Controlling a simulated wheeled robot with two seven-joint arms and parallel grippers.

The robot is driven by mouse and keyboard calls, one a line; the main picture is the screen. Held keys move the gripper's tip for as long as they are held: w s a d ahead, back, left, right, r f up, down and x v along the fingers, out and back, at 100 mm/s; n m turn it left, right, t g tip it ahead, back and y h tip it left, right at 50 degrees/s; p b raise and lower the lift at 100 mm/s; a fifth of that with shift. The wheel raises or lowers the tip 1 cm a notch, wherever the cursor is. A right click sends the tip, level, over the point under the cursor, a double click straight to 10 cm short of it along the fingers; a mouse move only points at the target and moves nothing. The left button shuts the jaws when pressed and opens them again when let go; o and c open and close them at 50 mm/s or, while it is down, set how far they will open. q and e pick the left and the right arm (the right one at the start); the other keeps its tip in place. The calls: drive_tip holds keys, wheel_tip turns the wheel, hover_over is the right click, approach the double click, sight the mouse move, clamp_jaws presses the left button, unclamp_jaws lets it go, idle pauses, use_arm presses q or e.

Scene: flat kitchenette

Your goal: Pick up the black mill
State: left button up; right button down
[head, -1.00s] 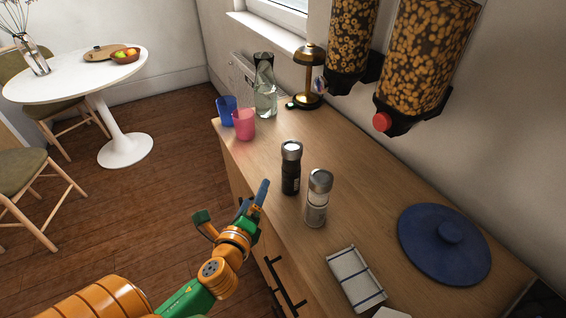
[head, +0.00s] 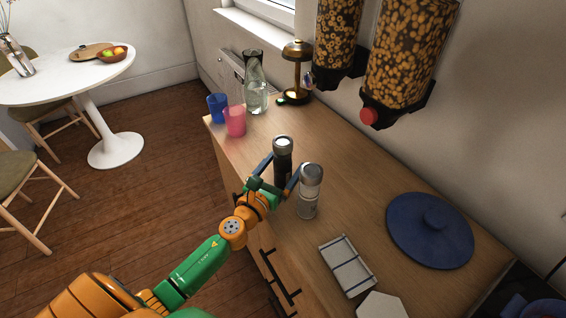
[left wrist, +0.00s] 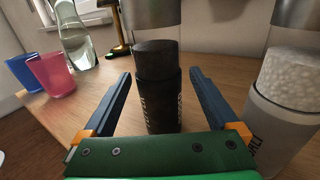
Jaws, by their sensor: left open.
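The black mill (head: 282,157) stands upright on the wooden counter (head: 350,200), with a silver cap on top. In the left wrist view the black mill (left wrist: 158,92) stands ahead, in line with the gap between the fingers. My left gripper (head: 279,168) is open, its fingers at either side of the mill's lower part. In the left wrist view the gripper (left wrist: 165,80) shows clear gaps between both fingers and the mill. In the head view the lower mill is partly hidden by the gripper. My right gripper is not seen.
A white and silver mill (head: 309,190) stands close right of the gripper. A pink cup (head: 235,122), a blue cup (head: 216,107) and a glass carafe (head: 255,88) stand farther back. A folded cloth (head: 347,265) and blue lid (head: 430,232) lie nearer.

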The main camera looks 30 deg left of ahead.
sight(284, 148)
use_arm(q)
clamp_jaws()
drive_tip(key=shift+r, duration=0.1)
wheel_tip(284, 148, up, 4)
drive_tip(key=p, duration=0.3)
drive_tip(key=shift+p, duration=0.3)
drive_tip(key=s+r+p, duration=0.1)
drive_tip(key=r, duration=0.1)
drive_tip(key=s+d+r+p, duration=0.1)
drive_tip(key=s+r+p, duration=0.1)
drive_tip(key=shift+s+d+r, duration=0.15)
drive_tip(key=shift+s+d, duration=0.05)
drive_tip(key=shift+s+d+r+p, duration=0.2)
drive_tip(key=shift+s+r+p, duration=0.05)
drive_tip(key=shift+s+r, duration=0.2)
drive_tip(key=shift+s+d+r+p, duration=0.15)
drive_tip(key=shift+s+r+p, duration=0.1)
drive_tip(key=shift+s+r, duration=0.2)
drive_tip(key=s+d+r+n+g+y, duration=0.1)
drive_tip(key=s+d+r+n+y, duration=0.1)
drive_tip(key=s, duration=0.4)
drive_tip(key=s+d+r+n+g+y, duration=0.1)
drive_tip(key=s+d+r+n+y, duration=0.1)
drive_tip(key=s+y, duration=0.4)
drive_tip(key=shift+s+d+r+n+b, duration=0.35)
drive_tip(key=shift+d+n, duration=0.45)
drive_tip(key=shift+d, duration=0.25)
